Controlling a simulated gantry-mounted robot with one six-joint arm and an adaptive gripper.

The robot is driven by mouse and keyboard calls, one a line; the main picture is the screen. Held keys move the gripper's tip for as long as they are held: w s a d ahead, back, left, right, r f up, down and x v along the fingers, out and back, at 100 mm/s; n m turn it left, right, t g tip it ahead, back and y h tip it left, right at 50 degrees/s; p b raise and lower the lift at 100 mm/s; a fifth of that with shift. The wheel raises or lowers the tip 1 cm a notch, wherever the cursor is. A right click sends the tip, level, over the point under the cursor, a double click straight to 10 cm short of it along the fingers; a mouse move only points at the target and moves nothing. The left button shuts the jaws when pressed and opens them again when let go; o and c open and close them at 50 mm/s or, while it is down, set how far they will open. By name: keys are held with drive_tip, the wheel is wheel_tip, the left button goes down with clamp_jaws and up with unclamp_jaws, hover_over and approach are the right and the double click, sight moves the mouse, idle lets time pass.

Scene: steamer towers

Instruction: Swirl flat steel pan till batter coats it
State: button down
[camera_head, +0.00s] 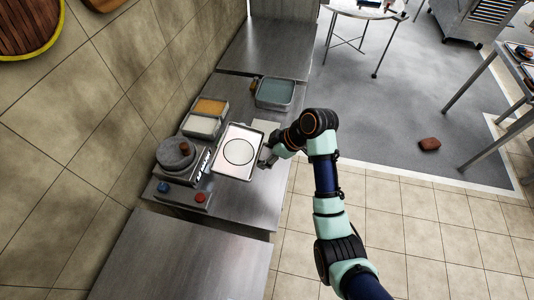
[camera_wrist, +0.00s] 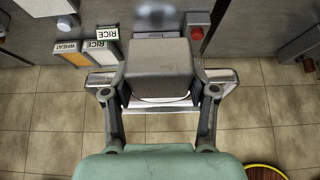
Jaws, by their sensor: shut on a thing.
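The flat steel pan (camera_head: 224,172) is a rectangular, pale tray with a dark circle outline on its face, over the metal counter in the head view. Its surface looks whitish; I cannot tell how far batter covers it. My gripper (camera_head: 266,161) is at the pan's right edge, shut on it. In the wrist view, the fingers of my gripper (camera_wrist: 160,92) stand on both sides of a grey block (camera_wrist: 160,70) at the pan. The pan's rim (camera_wrist: 226,78) shows behind, and the block hides most of its face.
A white-filled tray (camera_head: 201,125), an orange-filled tray (camera_head: 210,106) and a teal-filled basin (camera_head: 275,93) stand behind the pan. A round grey stone (camera_head: 175,153) is left. A red knob (camera_head: 200,197) and blue knob (camera_head: 163,187) sit in front. Bare counter (camera_head: 185,255) lies nearer.

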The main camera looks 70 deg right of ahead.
drive_tip(key=shift+w+r+g+p, duration=0.15)
drive_tip(key=shift+r+g+p, duration=0.85)
drive_tip(key=shift+p, duration=0.85)
drive_tip(key=shift+d+y+p, duration=0.25)
drive_tip(key=shift+y+p, duration=0.45)
drive_tip(key=shift+p, duration=0.2)
drive_tip(key=shift+d+f+m+y, duration=0.15)
drive_tip(key=shift+m+y, duration=0.15)
drive_tip(key=shift+y, duration=0.2)
drive_tip(key=shift+a+h+p, duration=0.25)
drive_tip(key=shift+h+p, duration=0.15)
drive_tip(key=shift+p, duration=0.25)
drive_tip(key=shift+a+h+p, duration=0.2)
drive_tip(key=shift+h+p, duration=0.35)
drive_tip(key=shift+h, duration=0.35)
